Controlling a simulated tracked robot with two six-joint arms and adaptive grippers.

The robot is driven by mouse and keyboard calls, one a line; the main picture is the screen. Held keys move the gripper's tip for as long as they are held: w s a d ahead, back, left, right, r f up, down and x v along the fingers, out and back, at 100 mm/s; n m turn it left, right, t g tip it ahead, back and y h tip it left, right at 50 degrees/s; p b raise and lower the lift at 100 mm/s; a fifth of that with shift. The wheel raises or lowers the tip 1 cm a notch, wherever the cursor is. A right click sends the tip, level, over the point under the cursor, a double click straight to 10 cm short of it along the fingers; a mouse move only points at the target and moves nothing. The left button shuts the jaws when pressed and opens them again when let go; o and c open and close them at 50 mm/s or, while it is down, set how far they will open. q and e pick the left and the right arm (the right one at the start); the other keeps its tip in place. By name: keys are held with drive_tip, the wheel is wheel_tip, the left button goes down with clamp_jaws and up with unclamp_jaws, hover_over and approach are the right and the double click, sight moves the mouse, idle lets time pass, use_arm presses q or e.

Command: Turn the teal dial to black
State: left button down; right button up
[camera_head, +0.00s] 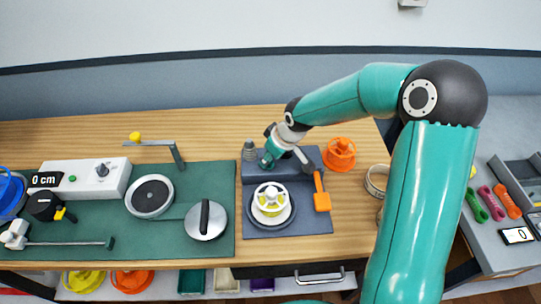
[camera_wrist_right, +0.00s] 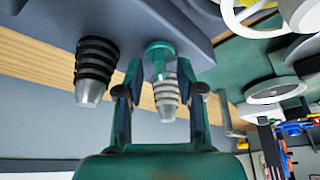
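The teal dial (camera_wrist_right: 158,50) is a small round knob on the grey block (camera_head: 262,178) on the workbench. In the right wrist view it sits between the tips of my right gripper (camera_wrist_right: 160,66), with a narrow gap on each side. The gripper is open around it. In the head view my right gripper (camera_head: 268,158) reaches down to the block and mostly hides the dial. A light grey ribbed cone (camera_wrist_right: 166,98) shows between the fingers, and a black-ribbed cone (camera_wrist_right: 96,68) stands to their left. The dial's setting cannot be read. My left gripper is out of view.
A white-and-yellow spool (camera_head: 270,203) sits on the block's plate in front. A green mat (camera_head: 110,225) with several devices fills the left. A side table (camera_head: 500,235) stands right.

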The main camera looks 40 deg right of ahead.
drive_tip(key=shift+w+f, duration=0.1)
drive_tip(key=shift+f, duration=0.15)
